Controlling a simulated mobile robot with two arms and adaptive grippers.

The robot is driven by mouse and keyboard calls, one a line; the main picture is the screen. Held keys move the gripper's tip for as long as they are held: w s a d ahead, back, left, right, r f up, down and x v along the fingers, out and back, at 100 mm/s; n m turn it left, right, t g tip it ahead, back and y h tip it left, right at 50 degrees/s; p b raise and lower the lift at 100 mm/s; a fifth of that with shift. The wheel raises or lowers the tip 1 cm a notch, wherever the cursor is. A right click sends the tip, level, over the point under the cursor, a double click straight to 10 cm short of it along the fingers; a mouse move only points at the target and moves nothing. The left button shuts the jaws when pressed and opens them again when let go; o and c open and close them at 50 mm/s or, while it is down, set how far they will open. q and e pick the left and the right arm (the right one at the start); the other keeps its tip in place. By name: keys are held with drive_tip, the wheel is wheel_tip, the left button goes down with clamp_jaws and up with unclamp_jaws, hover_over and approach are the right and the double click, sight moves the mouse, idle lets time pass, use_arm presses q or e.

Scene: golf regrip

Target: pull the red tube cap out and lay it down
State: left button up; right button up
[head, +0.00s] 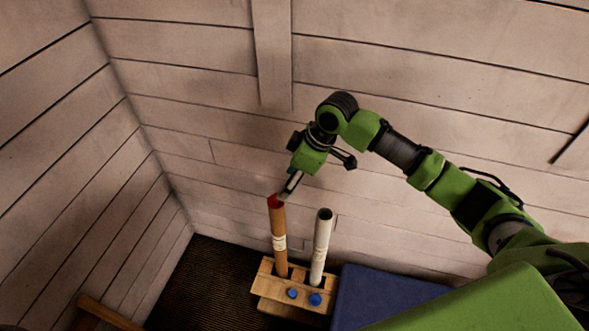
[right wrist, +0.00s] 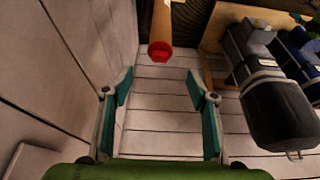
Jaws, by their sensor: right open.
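The red tube cap (head: 274,201) sits in the top of a brown tube (head: 279,242), which stands upright in a wooden rack (head: 263,281). My right gripper (head: 287,187) is beside the cap, just above and to the right of it in the head view. In the right wrist view the red cap (right wrist: 160,51) shows centred ahead of my right gripper (right wrist: 159,86). The fingers are open and empty, and the cap appears beyond their tips. Any contact in the head view is hard to tell. My left gripper is not in view.
A white tube (head: 321,247) with a dark open top stands beside the brown one. Two blue round pieces (head: 315,299) are on the rack. A blue surface (head: 383,293) lies to the right. Plank walls (head: 170,180) close in behind and left. A dark cylinder (right wrist: 280,115) shows at right.

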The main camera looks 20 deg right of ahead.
sight(276, 201)
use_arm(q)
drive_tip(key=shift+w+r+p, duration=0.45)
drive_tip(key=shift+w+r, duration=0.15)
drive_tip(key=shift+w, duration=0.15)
use_arm(e)
drive_tip(key=x, duration=0.9)
drive_tip(key=shift+a, duration=0.1)
drive_tip(key=shift+c, duration=0.4)
drive_tip(key=c, duration=1.2)
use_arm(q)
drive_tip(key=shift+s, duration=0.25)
use_arm(e)
drive_tip(key=shift+r, duration=0.1)
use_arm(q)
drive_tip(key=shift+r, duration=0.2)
use_arm(e)
drive_tip(key=shift+r, duration=0.1)
use_arm(q)
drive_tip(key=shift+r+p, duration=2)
drive_tip(key=shift+p, duration=0.2)
use_arm(e)
drive_tip(key=shift+r, duration=1.9)
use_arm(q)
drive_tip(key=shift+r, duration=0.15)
use_arm(e)
drive_tip(key=shift+r, duration=0.15)
